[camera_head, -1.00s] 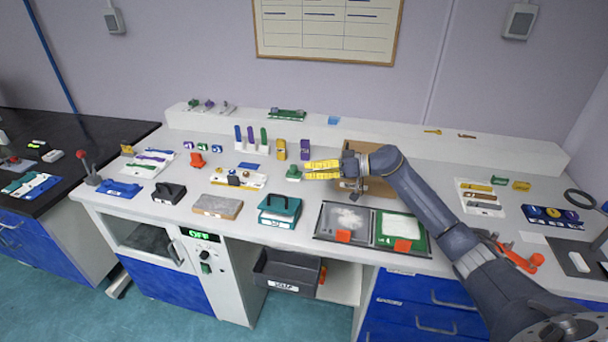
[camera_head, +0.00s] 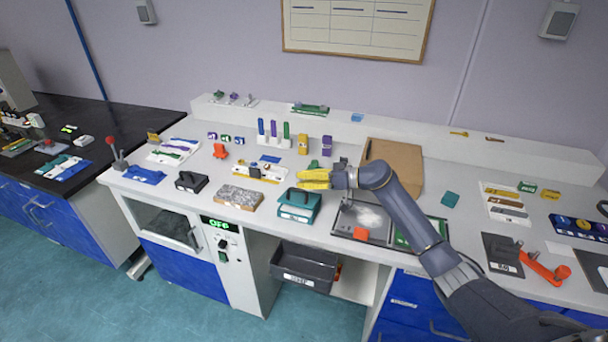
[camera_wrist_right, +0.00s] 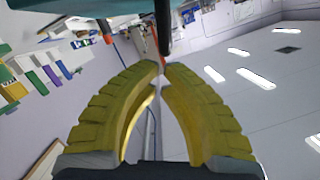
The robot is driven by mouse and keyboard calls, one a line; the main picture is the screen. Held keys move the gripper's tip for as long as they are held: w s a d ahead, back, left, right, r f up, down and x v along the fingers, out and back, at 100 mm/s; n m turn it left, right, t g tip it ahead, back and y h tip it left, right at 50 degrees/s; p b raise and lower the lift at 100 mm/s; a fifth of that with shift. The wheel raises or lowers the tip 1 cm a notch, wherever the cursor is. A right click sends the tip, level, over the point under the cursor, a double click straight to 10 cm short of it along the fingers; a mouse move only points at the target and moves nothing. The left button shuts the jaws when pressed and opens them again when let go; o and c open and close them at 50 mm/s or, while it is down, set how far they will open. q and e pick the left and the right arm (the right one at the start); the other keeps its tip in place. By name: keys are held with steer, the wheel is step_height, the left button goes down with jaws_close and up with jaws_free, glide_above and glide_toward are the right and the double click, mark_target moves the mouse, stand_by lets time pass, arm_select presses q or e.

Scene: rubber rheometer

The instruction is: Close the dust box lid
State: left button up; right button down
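A teal box (camera_head: 300,207) with a white front label and a dark handle-like part on top stands near the counter's front edge; it seems to be the dust box. I cannot tell how far open its lid is. My right gripper (camera_head: 316,180) has yellow fingers and is just behind and above the box in the head view, hiding part of its back. In the right wrist view the fingertips (camera_wrist_right: 160,68) nearly meet, with nothing visible between them. A teal surface (camera_wrist_right: 85,10) and a black rod (camera_wrist_right: 163,25) show beyond them. My left gripper is not in view.
To the left are a grey textured block (camera_head: 240,198) and a black handled box (camera_head: 190,182). To the right is a dark-framed tray (camera_head: 345,226) with pale powder, partly behind my arm. A brown board (camera_head: 400,160) lies behind. A grey bin (camera_head: 305,265) sits below the counter.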

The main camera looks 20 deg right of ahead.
mark_target(299, 202)
stand_by(0.3)
steer(key=shift+s+a+f+n+t+h, duration=0.2)
steer(key=shift+s+a+f+n, duration=0.25)
steer(key=shift+s+f+n, duration=0.2)
steer(key=shift+s+a+f+n+t+h, duration=0.1)
steer(key=shift+s+a+f+n+t, duration=0.1)
steer(key=shift+s+a+f+n, duration=0.4)
steer(key=shift+w+d+r, duration=0.1)
steer(key=shift+d+r, duration=0.05)
steer(key=shift+d, duration=0.05)
steer(key=shift+r, duration=0.1)
